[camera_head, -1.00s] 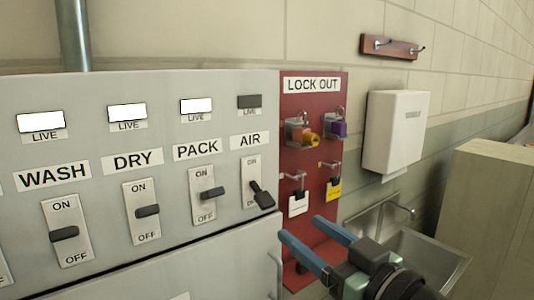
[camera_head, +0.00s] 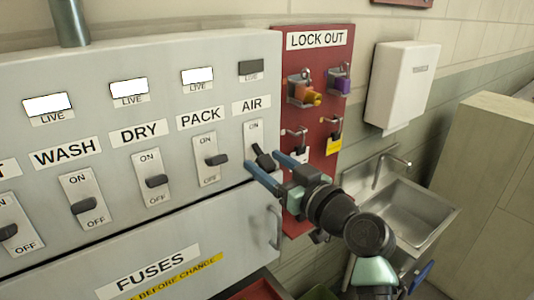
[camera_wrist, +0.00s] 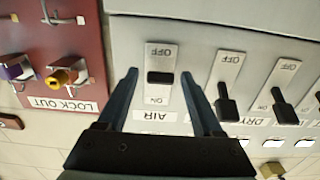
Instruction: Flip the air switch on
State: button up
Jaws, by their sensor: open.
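The AIR switch (camera_head: 262,158) is a black lever on a pale plate at the right end of the grey panel. Its lever slants down and to the right, and the LIVE lamp (camera_head: 250,68) above it is dark. My gripper (camera_head: 261,157) is open, its blue fingers reaching to the plate on either side of the lever. In the wrist view, which is upside down, the AIR lever (camera_wrist: 160,78) sits between the two apart fingertips (camera_wrist: 159,73). Contact with the lever cannot be told.
The PACK switch (camera_head: 216,160) is close on the left, with DRY (camera_head: 157,181) and WASH (camera_head: 84,206) beyond. Their lamps are lit. The red LOCK OUT board (camera_head: 313,120) with padlocks and tags is close on the right. A metal sink (camera_head: 415,210) stands lower right.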

jog(key=shift+w+a, duration=0.2)
jog(key=shift+w, duration=0.1)
jog(key=shift+c, duration=0.3)
grip_shut()
